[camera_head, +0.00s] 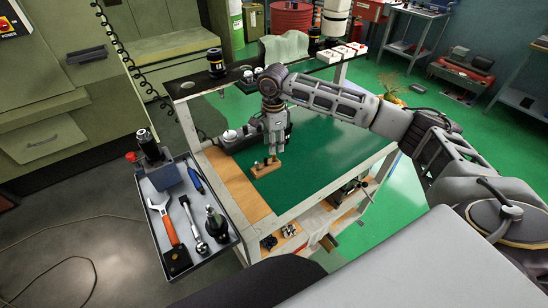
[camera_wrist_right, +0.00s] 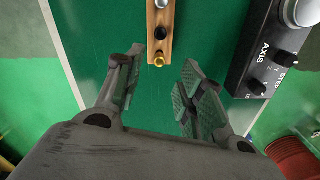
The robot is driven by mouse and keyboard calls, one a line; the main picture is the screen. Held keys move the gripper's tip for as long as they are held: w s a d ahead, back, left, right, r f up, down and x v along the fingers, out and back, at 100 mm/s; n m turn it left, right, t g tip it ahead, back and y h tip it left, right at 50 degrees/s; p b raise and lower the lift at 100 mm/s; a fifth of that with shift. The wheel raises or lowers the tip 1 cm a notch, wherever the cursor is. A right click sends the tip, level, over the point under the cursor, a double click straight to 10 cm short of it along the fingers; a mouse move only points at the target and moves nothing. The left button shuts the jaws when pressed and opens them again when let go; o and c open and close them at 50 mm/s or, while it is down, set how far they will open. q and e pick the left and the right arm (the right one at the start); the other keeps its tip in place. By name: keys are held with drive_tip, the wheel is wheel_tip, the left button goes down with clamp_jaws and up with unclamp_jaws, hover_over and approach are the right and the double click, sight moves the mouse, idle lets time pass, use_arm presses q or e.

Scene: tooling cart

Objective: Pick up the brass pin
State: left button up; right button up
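The brass pin (camera_wrist_right: 159,62) stands at the near end of a narrow wooden block (camera_wrist_right: 159,17) in the right wrist view, beside a black peg and a silver one. In the head view the wooden block (camera_head: 266,170) lies on the green mat of the cart; the brass pin is too small there to tell clearly. My right gripper (camera_head: 275,147) points down just above the block. In the right wrist view its two fingers (camera_wrist_right: 162,59) are apart and empty, with the brass pin showing between their tips. I cannot tell the remaining height. My left gripper is not in view.
A dark control box (camera_wrist_right: 275,48) marked AXIS lies close beside the block; it also shows in the head view (camera_head: 240,138). A tool tray (camera_head: 218,243) with a wrench and screwdriver hangs at the cart's left. The green mat (camera_head: 330,160) right of the block is clear.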

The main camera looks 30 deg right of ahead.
sight(274, 160)
drive_tip(key=shift+f, duration=0.6)
drive_tip(key=shift+f, duration=0.1)
drive_tip(key=shift+f+p, duration=0.7)
drive_tip(key=shift+f, duration=1.8)
drive_tip(key=shift+c, duration=0.4)
clamp_jaws()
